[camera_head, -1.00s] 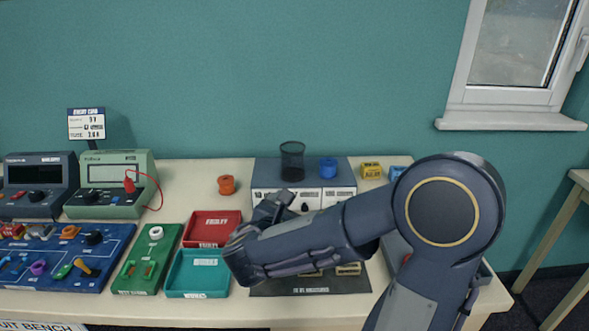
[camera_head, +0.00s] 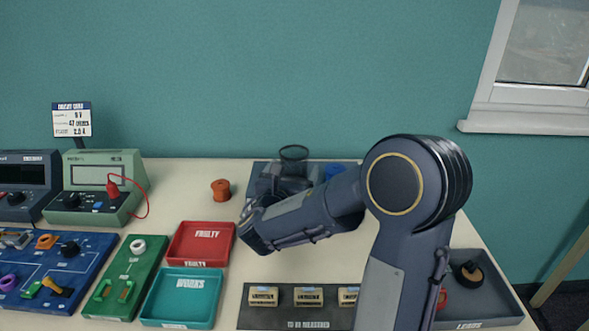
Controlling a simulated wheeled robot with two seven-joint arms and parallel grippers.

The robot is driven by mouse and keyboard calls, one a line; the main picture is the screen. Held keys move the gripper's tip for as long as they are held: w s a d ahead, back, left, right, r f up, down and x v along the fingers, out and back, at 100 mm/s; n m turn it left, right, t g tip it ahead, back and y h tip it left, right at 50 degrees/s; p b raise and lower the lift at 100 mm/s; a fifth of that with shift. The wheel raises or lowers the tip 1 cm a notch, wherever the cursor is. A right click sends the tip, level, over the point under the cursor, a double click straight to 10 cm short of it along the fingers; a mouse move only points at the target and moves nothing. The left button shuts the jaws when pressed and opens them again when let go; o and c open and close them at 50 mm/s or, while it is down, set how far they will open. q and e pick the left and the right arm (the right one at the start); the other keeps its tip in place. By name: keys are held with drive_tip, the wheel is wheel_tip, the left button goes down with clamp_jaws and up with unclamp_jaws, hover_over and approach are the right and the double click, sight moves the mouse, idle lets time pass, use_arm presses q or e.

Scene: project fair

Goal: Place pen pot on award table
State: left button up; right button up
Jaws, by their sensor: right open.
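The pen pot, a black mesh cup (camera_head: 294,151), stands on the grey drawer unit (camera_head: 260,169) at the back of the bench. Only its upper part shows; my right gripper (camera_head: 284,172) is in front of its lower part. The right gripper is open, its fingers close to the pot, and I cannot tell whether they touch it. My left gripper is not in view. No table marked as the award table can be made out; a pale wooden leg (camera_head: 566,268) of other furniture shows at the right edge.
On the bench are an orange spool (camera_head: 220,190), a red tray (camera_head: 203,240), a teal tray (camera_head: 180,298) and a green meter (camera_head: 98,190). A blue spool (camera_head: 334,170) is right of the pot. A grey leads tray (camera_head: 490,300) lies at the front right.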

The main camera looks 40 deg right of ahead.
drive_tip(key=shift+x, duration=1.1)
drive_tip(key=c, duration=1.2)
drive_tip(key=shift+r, duration=0.15)
